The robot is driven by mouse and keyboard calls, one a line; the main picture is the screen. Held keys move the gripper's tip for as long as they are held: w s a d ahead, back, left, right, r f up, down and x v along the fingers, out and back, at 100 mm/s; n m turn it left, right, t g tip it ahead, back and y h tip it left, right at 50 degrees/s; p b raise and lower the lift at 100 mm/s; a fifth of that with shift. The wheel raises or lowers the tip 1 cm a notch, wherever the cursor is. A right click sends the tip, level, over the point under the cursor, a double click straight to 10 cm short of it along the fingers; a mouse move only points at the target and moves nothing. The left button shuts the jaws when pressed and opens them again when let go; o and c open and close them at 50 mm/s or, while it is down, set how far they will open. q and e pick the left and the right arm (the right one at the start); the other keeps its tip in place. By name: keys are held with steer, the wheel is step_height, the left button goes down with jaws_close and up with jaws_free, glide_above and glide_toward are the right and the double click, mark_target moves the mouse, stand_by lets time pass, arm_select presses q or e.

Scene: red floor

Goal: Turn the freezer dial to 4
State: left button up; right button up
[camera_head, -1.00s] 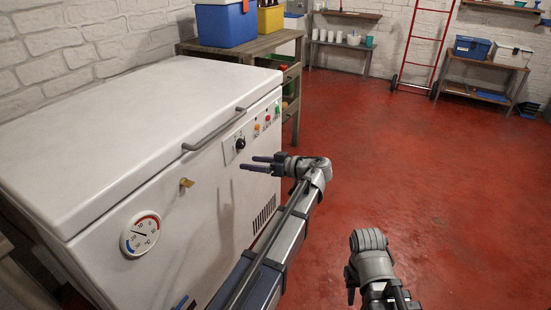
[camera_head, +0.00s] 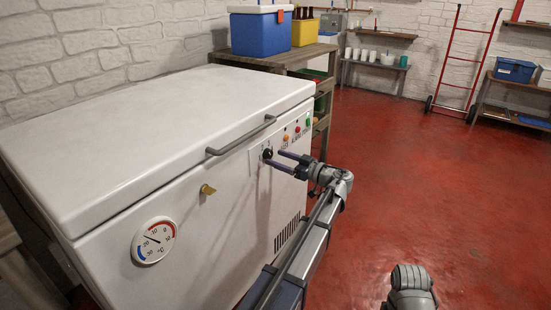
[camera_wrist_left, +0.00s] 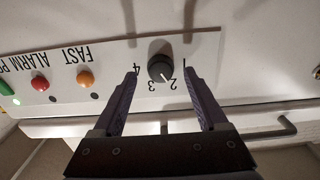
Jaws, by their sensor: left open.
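The white chest freezer (camera_head: 225,215) stands on the left with its lid shut. Its black dial (camera_head: 267,154) is on the front panel and also shows in the left wrist view (camera_wrist_left: 159,67). There the numbers 1 to 4 appear upside down around it, and its white mark points between 2 and 3, nearer 2. My left gripper (camera_head: 279,158) is open at the dial. In the left wrist view its two fingers (camera_wrist_left: 160,76) lie on either side of the dial, with gaps to it. My right gripper's fingers are out of view; only part of that arm shows at the bottom.
Orange, red and green lights (camera_wrist_left: 40,84) sit beside the dial. A lid handle (camera_head: 241,136) juts out above it. A thermometer (camera_head: 154,241) and a brass lock (camera_head: 208,190) are further left. A wooden bench (camera_head: 285,58) stands behind. The red floor at right is clear.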

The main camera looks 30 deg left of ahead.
arm_select(q)
steer(key=shift+a, duration=0.9)
jaws_close()
